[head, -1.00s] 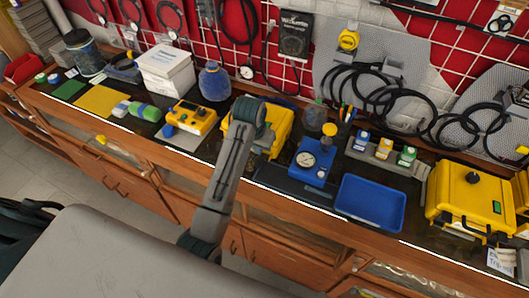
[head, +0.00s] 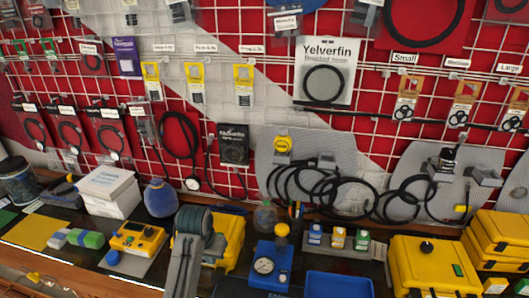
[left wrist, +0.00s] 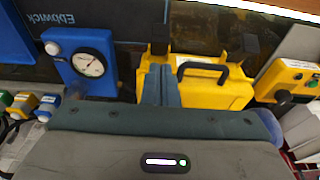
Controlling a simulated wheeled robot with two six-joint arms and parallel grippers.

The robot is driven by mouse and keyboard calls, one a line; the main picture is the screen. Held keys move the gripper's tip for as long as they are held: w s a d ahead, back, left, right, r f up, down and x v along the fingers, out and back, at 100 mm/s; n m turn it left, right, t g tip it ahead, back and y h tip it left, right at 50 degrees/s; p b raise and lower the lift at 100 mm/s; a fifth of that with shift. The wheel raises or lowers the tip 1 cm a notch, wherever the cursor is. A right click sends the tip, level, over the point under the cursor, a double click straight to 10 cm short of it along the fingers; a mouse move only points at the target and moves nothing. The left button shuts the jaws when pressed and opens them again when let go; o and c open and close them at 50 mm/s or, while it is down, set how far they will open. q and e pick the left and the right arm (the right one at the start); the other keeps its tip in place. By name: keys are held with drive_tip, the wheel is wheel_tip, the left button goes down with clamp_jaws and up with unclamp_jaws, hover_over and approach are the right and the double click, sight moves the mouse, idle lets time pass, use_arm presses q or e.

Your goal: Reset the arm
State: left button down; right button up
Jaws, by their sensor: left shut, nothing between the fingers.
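My left arm rises from the bottom of the head view, and its dark rounded end (head: 193,221) is in front of the yellow case (head: 229,240). The fingers are hard to make out there. In the left wrist view my left gripper (left wrist: 160,84) is shut with nothing between its fingers. Its fingers appear in front of the yellow case (left wrist: 208,85) with a black handle. The blue gauge box (head: 270,266) stands to the right of the arm in the head view and left of the fingers in the wrist view (left wrist: 85,65). My right gripper is not in view.
The bench holds a blue tray (head: 338,286), a yellow meter (head: 137,240), white boxes (head: 108,190), a blue round bottle (head: 160,198) and a large yellow case (head: 433,268). A red pegboard wall with hanging hoses (head: 320,190) stands behind.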

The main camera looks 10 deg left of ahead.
use_arm(q)
drive_tip(key=s+a+f+t+y, duration=0.1)
drive_tip(key=s+a+f, duration=0.15)
drive_tip(key=s, duration=1.25)
drive_tip(key=s+a+f, duration=0.1)
drive_tip(key=s+a, duration=0.2)
drive_tip(key=s, duration=1.2)
wheel_tip(320, 180, down, 40)
drive_tip(key=s+a+g+b, duration=0.1)
drive_tip(key=a+b, duration=0.1)
drive_tip(key=b, duration=0.6)
drive_tip(key=s+f+b, duration=0.3)
drive_tip(key=s+f, duration=0.6)
drive_tip(key=f, duration=0.3)
drive_tip(key=s+a+f+g+b, duration=0.1)
drive_tip(key=s+f+b, duration=0.2)
drive_tip(key=s+f, duration=0.6)
wheel_tip(320, 180, down, 3)
drive_tip(key=shift+s+a+f, duration=0.15)
drive_tip(key=shift+a, duration=0.15)
